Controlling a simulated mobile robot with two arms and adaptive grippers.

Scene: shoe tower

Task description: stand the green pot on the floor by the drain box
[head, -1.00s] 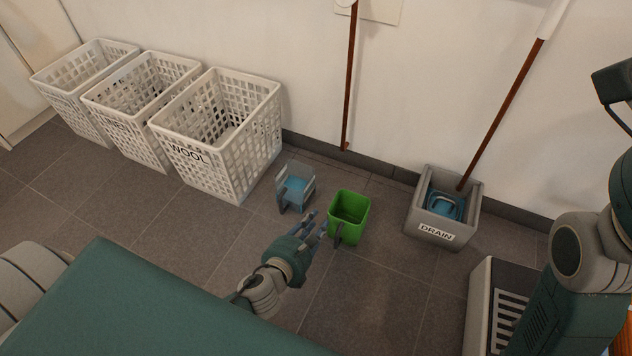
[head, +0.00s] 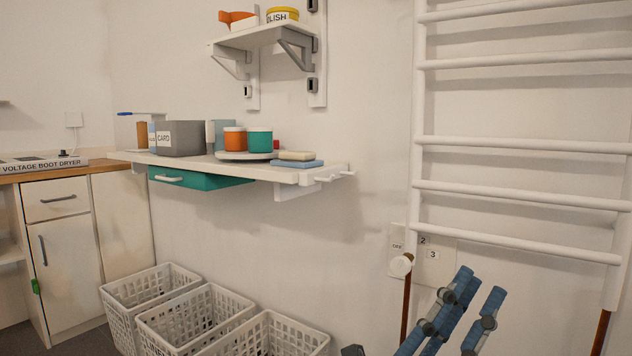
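The rest of this gripper is cut off below. My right gripper is not in view.
White lattice baskets (head: 150,285) stand along the wall at lower left. A white shelf (head: 310,177) holds a grey card box (head: 181,138) and an orange pot (head: 235,139). White wall bars (head: 520,146) are at right. A brown pole (head: 405,312) stands beside my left gripper.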

